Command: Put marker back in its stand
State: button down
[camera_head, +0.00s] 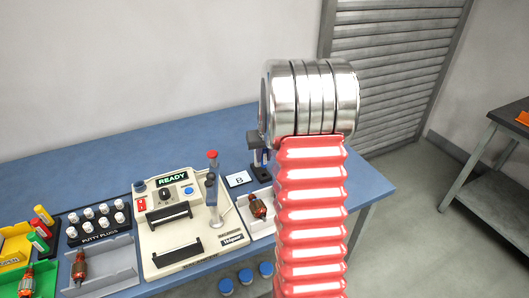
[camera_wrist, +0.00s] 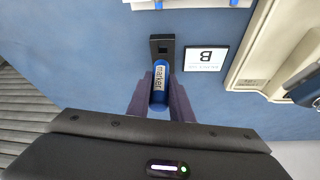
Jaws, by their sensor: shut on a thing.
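The marker (camera_wrist: 160,84) is a blue cylinder with a white "marker" label. In the wrist view it sits between the two dark fingers of my gripper (camera_wrist: 160,98), which is shut on it. The black stand (camera_wrist: 162,43) lies just beyond the marker's far end, with a dark square opening showing. I cannot tell whether the marker's end touches it or is in it. In the head view the stand (camera_head: 259,174) is on the blue table below my gripper (camera_head: 258,148), partly hidden by my arm.
A small white card (camera_head: 239,179) lies left of the stand. A cream machine with a READY display (camera_head: 172,181) stands further left. A tray with a copper-wound armature (camera_head: 257,207) is close in front of the stand. Several blue-capped items (camera_head: 245,276) are near the front.

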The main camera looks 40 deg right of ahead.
aim_at(265, 162)
jog(key=shift+f, duration=1.35)
jog(key=shift+s+f, duration=0.1)
jog(key=shift+f, duration=0.85)
dwell(0.8)
jog(key=c, duration=1.5)
grip_release()
jog(key=shift+r, duration=0.1)
jog(key=v, duration=1.3)
jog(key=shift+s+a+r, duration=0.1)
jog(key=shift+s+r, duration=0.05)
jog(key=shift+r, duration=0.1)
